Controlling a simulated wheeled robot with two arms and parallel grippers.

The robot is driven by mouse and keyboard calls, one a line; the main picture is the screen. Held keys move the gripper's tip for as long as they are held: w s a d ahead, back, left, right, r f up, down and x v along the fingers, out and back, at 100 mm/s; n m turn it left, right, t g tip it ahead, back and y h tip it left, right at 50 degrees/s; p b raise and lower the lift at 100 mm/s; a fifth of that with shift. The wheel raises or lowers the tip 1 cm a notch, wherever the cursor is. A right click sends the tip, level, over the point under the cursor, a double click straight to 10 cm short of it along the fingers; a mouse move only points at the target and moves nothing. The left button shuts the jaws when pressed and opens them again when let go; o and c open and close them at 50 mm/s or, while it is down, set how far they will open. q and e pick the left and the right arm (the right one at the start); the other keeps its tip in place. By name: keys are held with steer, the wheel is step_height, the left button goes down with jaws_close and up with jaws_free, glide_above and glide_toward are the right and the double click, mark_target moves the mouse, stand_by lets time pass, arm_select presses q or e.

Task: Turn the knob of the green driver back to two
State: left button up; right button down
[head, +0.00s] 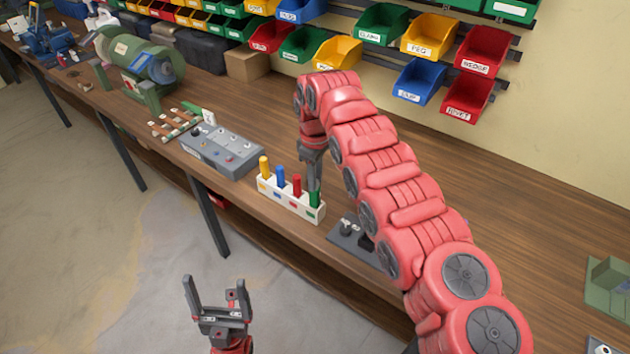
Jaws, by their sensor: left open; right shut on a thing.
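The green driver (315,199) stands upright at the right end of a white rack (296,208) on the wooden bench. Yellow (264,167), blue (280,177) and red (297,185) drivers stand in the same rack to its left. My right gripper (314,184) reaches down from above and is shut on the top of the green driver. The fingers hide the top of it, so its knob setting cannot be read. My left gripper (213,295) is open and empty, low in front of the bench over the floor.
A grey panel with small knobs (222,152) lies left of the rack. A dark plate with a black knob (346,228) lies right of it, partly behind my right arm. Labelled bins (337,52) hang along the wall. The bench is clear behind the rack.

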steer(key=shift+n, duration=0.5)
steer(key=n, duration=0.5)
steer(key=shift+n, duration=0.4)
steer(key=shift+n, duration=0.3)
steer(key=n, duration=0.4)
steer(key=shift+n, duration=0.5)
